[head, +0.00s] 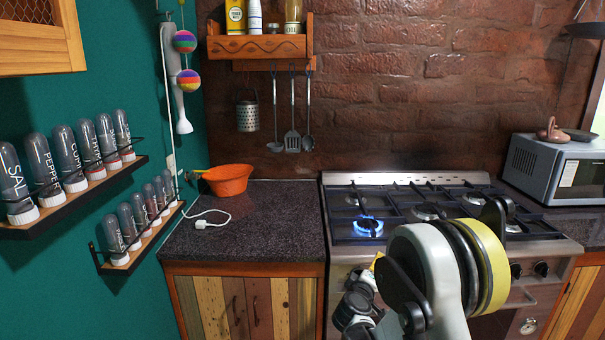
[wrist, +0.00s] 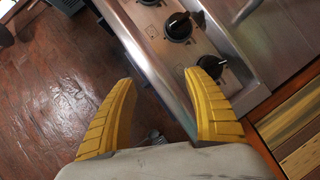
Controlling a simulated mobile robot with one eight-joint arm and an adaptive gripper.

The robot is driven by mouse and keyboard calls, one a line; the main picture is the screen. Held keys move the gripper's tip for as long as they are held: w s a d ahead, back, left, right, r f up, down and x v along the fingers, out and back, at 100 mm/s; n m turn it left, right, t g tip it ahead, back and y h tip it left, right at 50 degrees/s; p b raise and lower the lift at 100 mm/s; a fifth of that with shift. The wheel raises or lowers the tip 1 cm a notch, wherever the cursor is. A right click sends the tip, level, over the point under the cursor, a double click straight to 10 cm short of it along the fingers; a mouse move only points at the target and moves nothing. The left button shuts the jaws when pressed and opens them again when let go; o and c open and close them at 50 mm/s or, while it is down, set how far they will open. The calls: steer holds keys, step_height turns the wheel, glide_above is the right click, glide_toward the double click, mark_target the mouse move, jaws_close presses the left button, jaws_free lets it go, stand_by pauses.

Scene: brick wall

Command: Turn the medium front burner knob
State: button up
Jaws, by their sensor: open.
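The stove (head: 430,183) has a steel front panel with black knobs. In the wrist view one knob (wrist: 212,66) shows just beyond the tip of the right finger, and a second knob (wrist: 179,27) is farther up the panel. A third is cut off at the top edge. Which one is the medium front burner's knob, I cannot tell. My gripper (wrist: 160,80) has its yellow fingers spread wide with nothing between them. Whether a finger touches the panel is unclear. In the head view my arm hides the left part of the panel; two knobs (head: 528,269) show right of it.
A blue flame (head: 368,227) burns on the front left burner. An orange bowl (head: 228,180) and a white cable lie on the dark counter (head: 255,220) left of the stove. A microwave (head: 555,167) stands at the right. Open floor (wrist: 60,100) lies before the stove.

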steer(key=s+d+r+m+g+y, duration=0.1)
steer(key=s+d+r+m+g, duration=0.1)
steer(key=s+r, duration=0.5)
steer(key=s+d+r+m+g+y, duration=0.1)
steer(key=s+d+r+m+g, duration=0.15)
steer(key=s+r, duration=0.5)
steer(key=s+a+f+m+g+y, duration=0.1)
steer(key=s+a+m+y, duration=0.1)
steer(key=s, duration=1.1)
steer(key=s+a+f+m+g+y, duration=0.1)
steer(key=s+a, duration=0.3)
steer(key=s, duration=0.9)
steer(key=shift+s+a+f+m+y, duration=0.2)
steer(key=shift+a+f+m+y, duration=0.2)
steer(key=shift+f+y, duration=0.35)
steer(key=shift+r, duration=0.1)
steer(key=shift+c, duration=0.4)
